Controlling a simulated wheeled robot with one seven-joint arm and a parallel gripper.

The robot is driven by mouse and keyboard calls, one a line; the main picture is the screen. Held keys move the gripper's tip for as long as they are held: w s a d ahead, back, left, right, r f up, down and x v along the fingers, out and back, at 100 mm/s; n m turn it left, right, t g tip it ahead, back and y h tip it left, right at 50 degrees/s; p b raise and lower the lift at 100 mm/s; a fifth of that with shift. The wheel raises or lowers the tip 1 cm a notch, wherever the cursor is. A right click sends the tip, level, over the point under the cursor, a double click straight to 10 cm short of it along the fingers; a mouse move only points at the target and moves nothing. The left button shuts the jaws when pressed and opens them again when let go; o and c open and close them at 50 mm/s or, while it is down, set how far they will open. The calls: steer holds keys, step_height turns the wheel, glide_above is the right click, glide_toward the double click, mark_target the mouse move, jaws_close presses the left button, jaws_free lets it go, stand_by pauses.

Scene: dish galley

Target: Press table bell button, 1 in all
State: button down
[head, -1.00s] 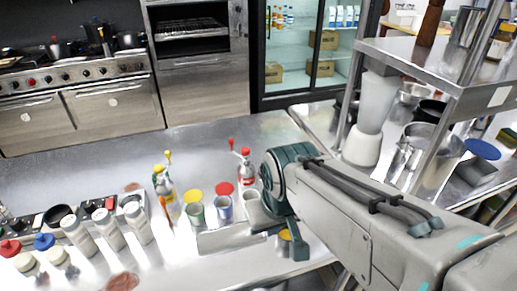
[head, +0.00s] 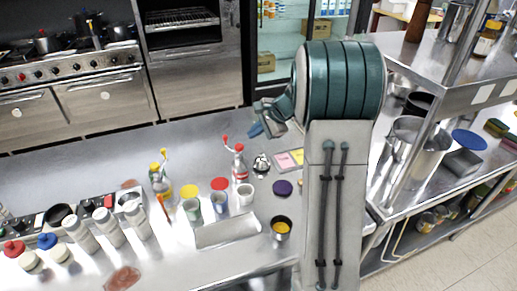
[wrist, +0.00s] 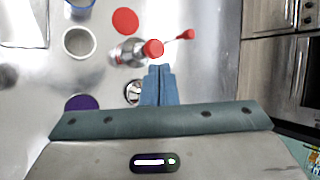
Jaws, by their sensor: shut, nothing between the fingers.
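The table bell (head: 261,163) is a small silver dome on the steel counter, beside a bottle with a red top. In the wrist view the bell (wrist: 132,92) sits just left of my blue fingertips, partly covered by them. My gripper (head: 257,130) is shut and empty. In the head view it appears above and slightly behind the bell, apart from it. The wrist view also shows the closed fingers (wrist: 160,72) near the bottle's red cap. The height gap to the bell is hard to judge.
The red-topped bottle (head: 239,166) stands close left of the bell. A purple disc (head: 283,187), coloured notes (head: 289,159) and a cup with yellow contents (head: 281,228) lie to the right and front. Cups (head: 219,203) stand to the left. A shelf rack (head: 455,100) is at right.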

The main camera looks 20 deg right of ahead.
mark_target(261, 155)
steer(key=w+d+f+m+t, duration=0.1)
steer(key=w+d+f+m, duration=0.2)
steer(key=w+d, duration=0.2)
steer(key=shift+w+d+m+t, duration=0.3)
step_height(261, 155, down, 9)
steer(key=b, duration=0.6)
stand_by(1.9)
steer(key=shift+f+b, duration=0.35)
steer(key=shift+b, duration=0.05)
steer(key=shift+f+b, duration=0.5)
stand_by(0.6)
steer(key=shift+r+p, duration=0.6)
steer(key=shift+r, duration=0.35)
